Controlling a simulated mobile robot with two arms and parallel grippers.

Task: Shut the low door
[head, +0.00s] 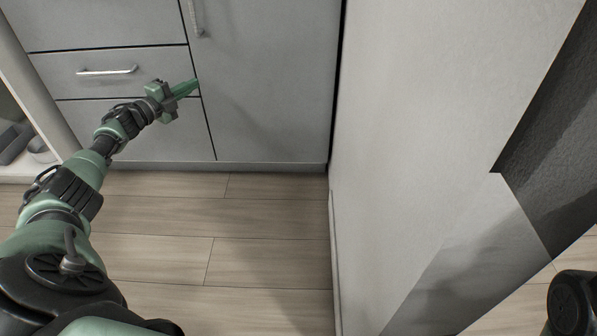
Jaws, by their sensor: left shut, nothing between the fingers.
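The low door (270,85) is a plain grey cabinet door with a slim upright metal handle (195,18) near its left edge. It looks flush with the cabinet front, with only a thin seam along its left side. My left arm reaches in from the left. My left gripper (192,86) is shut and empty, with its fingertips at the door's left edge, beside the seam. I cannot tell whether they touch the door. My right gripper is not in view.
Drawers with a bar handle (107,71) are left of the door. A tall pale panel (420,130) stands close on the right, with a dark gap between it and the door. The wooden floor (215,240) in front is clear. An open shelf (35,165) is at far left.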

